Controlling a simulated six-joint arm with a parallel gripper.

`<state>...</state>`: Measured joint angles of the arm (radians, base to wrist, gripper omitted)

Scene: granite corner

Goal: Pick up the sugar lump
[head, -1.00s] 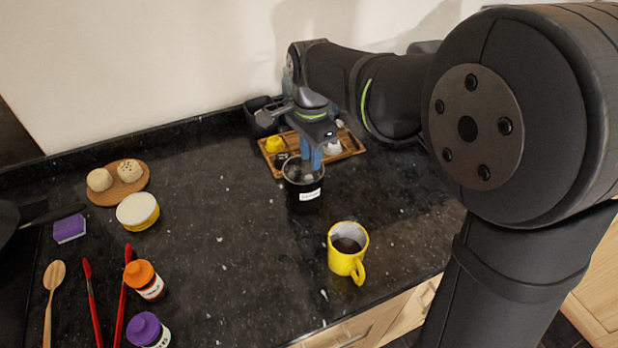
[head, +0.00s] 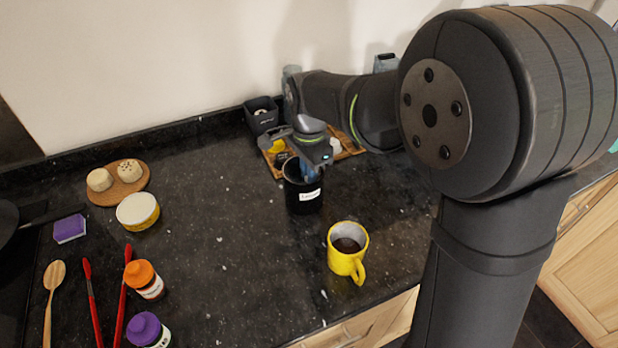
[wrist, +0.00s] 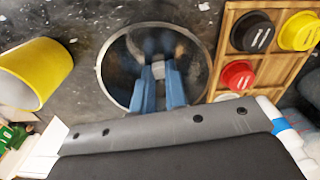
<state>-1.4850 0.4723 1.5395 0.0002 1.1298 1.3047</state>
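My gripper (wrist: 161,82) reaches down into a black canister (head: 303,199) with a white label. In the wrist view its round rim (wrist: 99,66) surrounds my two blue fingers. A small pale grey-white block, which looks like the sugar lump (wrist: 158,71), shows at the fingertips, between them. The gap between the fingers is narrow, and I cannot tell whether they press on the lump. In the head view the fingertips and the canister's inside are hidden by the gripper and the canister wall.
A yellow mug (head: 345,262) with dark liquid stands in front, to the right. A wooden tray (wrist: 227,22) with coloured capsules lies just behind the canister, and a black container (head: 261,115) stands behind that.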

